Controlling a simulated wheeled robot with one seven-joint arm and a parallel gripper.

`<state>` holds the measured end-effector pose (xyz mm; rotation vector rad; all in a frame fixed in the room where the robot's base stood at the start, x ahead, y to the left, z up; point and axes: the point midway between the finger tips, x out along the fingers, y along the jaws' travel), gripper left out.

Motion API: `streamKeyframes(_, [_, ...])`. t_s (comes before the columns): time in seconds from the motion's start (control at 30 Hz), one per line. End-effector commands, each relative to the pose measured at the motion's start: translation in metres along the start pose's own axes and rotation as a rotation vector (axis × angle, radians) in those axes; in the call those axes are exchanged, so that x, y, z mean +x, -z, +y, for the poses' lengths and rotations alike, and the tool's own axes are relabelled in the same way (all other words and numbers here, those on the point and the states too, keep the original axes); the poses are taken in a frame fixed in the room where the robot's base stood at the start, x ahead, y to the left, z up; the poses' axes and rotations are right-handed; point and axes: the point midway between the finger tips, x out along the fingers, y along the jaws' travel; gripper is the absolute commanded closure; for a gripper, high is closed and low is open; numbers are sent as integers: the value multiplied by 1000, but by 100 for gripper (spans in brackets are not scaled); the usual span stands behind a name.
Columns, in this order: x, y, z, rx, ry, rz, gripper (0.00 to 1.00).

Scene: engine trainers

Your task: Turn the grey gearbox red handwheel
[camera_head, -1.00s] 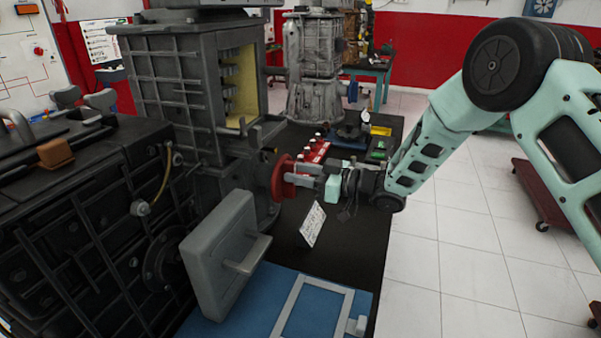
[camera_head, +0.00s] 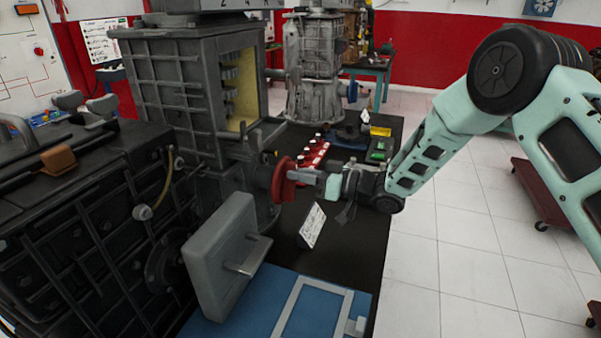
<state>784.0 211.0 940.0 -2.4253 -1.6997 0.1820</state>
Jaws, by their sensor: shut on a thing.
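The red handwheel (camera_head: 283,181) is on the right side of the grey gearbox (camera_head: 185,95), low down, its face turned toward my arm. The gearbox has an open window with gears and a yellow inside. My gripper (camera_head: 296,176) reaches in from the right and is shut on the red handwheel near its rim. The fingers are small in this view, and the wheel's far side is partly hidden by the gearbox.
A dark engine block (camera_head: 90,215) fills the left. A small white card (camera_head: 312,226) stands below my gripper. Red parts (camera_head: 314,152) lie behind it.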

Motion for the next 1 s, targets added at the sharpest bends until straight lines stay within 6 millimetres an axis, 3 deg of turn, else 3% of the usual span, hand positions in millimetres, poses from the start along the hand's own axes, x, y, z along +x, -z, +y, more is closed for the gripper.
streamKeyframes(1.0, [-1, -10, 22, 960, -1, 2, 100])
